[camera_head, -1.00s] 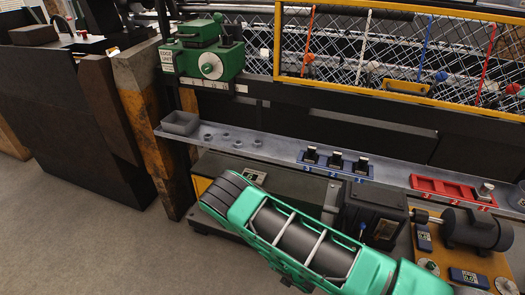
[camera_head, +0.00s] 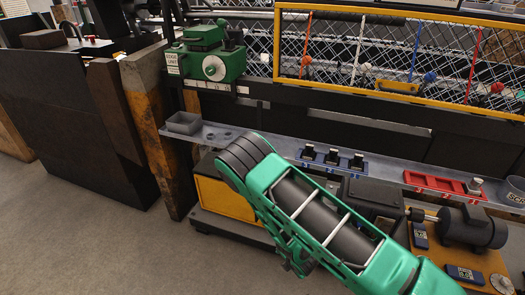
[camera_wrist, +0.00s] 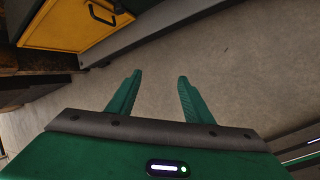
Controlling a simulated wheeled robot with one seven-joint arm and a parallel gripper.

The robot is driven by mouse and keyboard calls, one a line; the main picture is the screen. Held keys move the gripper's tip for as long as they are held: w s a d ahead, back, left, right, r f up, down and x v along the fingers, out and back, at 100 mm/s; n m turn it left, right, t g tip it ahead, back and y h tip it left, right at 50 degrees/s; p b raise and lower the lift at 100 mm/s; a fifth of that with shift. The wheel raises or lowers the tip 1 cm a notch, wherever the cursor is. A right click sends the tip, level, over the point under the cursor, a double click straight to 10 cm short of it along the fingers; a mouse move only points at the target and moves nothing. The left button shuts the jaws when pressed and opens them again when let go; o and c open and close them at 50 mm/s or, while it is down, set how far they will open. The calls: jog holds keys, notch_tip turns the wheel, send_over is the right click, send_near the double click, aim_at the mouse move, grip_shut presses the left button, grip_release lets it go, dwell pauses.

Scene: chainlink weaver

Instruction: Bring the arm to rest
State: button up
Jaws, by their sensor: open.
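My arm, green with dark joints, reaches up from the bottom right of the head view and bends at its dark elbow in front of the machine. In the wrist view my gripper (camera_wrist: 157,88) has its two green fingers apart, with nothing between them. Bare grey floor (camera_wrist: 220,70) lies beyond the fingertips. In the head view the gripper's fingers cannot be made out; the lower arm hangs partly behind the upper link.
A grey shelf (camera_head: 275,141) carries a grey bin (camera_head: 184,123), a blue rack (camera_head: 331,161) and a red tray (camera_head: 440,184). A green machine unit (camera_head: 208,60) stands above it. A yellow cabinet (camera_wrist: 65,22) is near the gripper. The floor at left (camera_head: 85,245) is clear.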

jog(key=w+d+r+m+g+h, duration=0.1)
jog(key=w+d+r+m+h, duration=0.1)
jog(key=d+r+m, duration=0.7)
jog(key=w+d+r+m+g+h, duration=0.1)
jog(key=w+d+r+m, duration=0.45)
jog(key=r, duration=0.85)
jog(key=s+d+r+m+g, duration=0.2)
jog(key=s+d+r+m, duration=0.5)
jog(key=s+d+r, duration=0.6)
jog(key=s+d+r+m+g, duration=0.1)
jog(key=s+r+m, duration=0.4)
jog(key=s, duration=0.6)
jog(key=s+d+r+m+g+y, duration=0.1)
jog(key=s+d+r+m, duration=0.2)
jog(key=s+r+m, duration=0.3)
jog(key=s+r, duration=0.3)
jog(key=s, duration=0.2)
jog(key=shift+d+r, duration=0.15)
jog(key=shift+r, duration=0.2)
